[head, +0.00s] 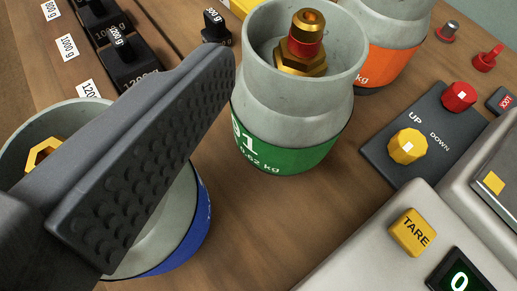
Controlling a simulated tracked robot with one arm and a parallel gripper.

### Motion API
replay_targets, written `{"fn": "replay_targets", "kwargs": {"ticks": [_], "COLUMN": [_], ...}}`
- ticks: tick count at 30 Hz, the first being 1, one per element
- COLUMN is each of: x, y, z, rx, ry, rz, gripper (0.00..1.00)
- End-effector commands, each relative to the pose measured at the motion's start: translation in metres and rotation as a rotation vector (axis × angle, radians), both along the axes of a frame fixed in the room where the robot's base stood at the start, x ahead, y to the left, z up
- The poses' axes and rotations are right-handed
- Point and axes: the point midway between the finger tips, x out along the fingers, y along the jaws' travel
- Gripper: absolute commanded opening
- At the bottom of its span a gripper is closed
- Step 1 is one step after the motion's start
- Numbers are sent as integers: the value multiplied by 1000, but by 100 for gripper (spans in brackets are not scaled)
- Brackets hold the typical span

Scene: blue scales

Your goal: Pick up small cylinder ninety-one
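The small cylinder ninety-one (290,158) stands upright on the wooden table at the upper middle. It is grey with a green band reading "91" and "0.62 kg", and a brass valve with a red ring sits inside its collar. The other finger is not clearly seen, so the opening cannot be judged.
A blue-banded grey cylinder (190,225) stands partly behind my finger at lower left. An orange-banded cylinder (388,62) stands behind. Black weights (128,60) line the upper left. An UP/DOWN control box (418,135) and a scale with a TARE button (412,232) lie at right.

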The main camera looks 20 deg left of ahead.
Motion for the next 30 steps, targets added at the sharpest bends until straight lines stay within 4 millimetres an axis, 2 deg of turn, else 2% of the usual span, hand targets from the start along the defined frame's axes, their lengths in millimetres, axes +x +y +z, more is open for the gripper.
{"fn": "replay_targets", "kwargs": {"ticks": [6, 10, 24, 30], "x": [-20, -19, 41, 55], "y": [13, 18, 30, 33], "z": [-24, -31, -57, -63], "rx": [107, 126, 124, 125], "ry": [54, 60, 61, 64], "rz": [104, 127, 127, 127], "gripper": [100, 100, 100, 100]}}
